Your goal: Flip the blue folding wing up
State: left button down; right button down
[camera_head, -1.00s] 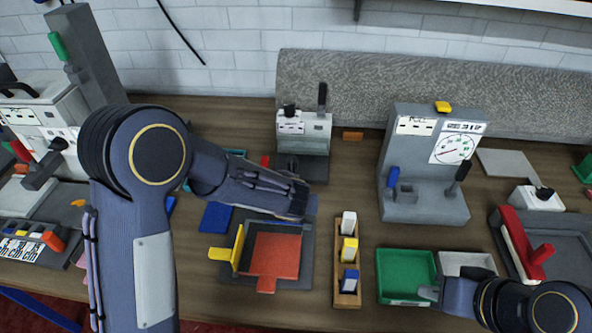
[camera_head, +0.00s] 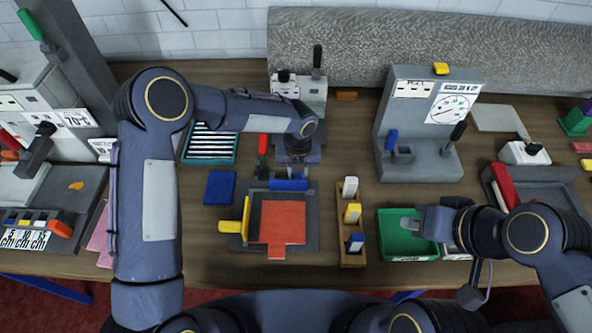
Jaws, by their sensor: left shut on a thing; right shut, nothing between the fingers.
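The grey folding fixture (camera_head: 312,235) lies on the table with a red square panel (camera_head: 282,220) in its middle. The blue folding wing (camera_head: 288,185) shows as a narrow strip along the fixture's back edge, partly under my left gripper. Its exact tilt is hard to tell. My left gripper (camera_head: 297,172) points down and is shut on the blue wing; the fingertips are mostly hidden by the wrist. A yellow wing (camera_head: 244,218) stands up at the left side. A red tab (camera_head: 277,251) lies flat at the front. My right gripper (camera_head: 410,223) is shut and empty over the green tray (camera_head: 388,242).
A blue square pad (camera_head: 220,187) lies left of the fixture. A wooden rack (camera_head: 343,224) with white, yellow and blue blocks stands close on its right. A grey machine (camera_head: 310,92) stands behind my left gripper, and a gauge stand (camera_head: 430,110) at the back right.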

dwell(0.4)
pick_arm(q)
jog(key=c, duration=1.2)
grip_release()
jog(key=shift+c, duration=0.2)
jog(key=shift+r, duration=0.1)
notch_tip(320, 180, up, 6)
jog(key=shift+w+r+b, duration=0.1)
jog(key=shift+b, duration=0.8)
jog(key=shift+r, duration=0.65)
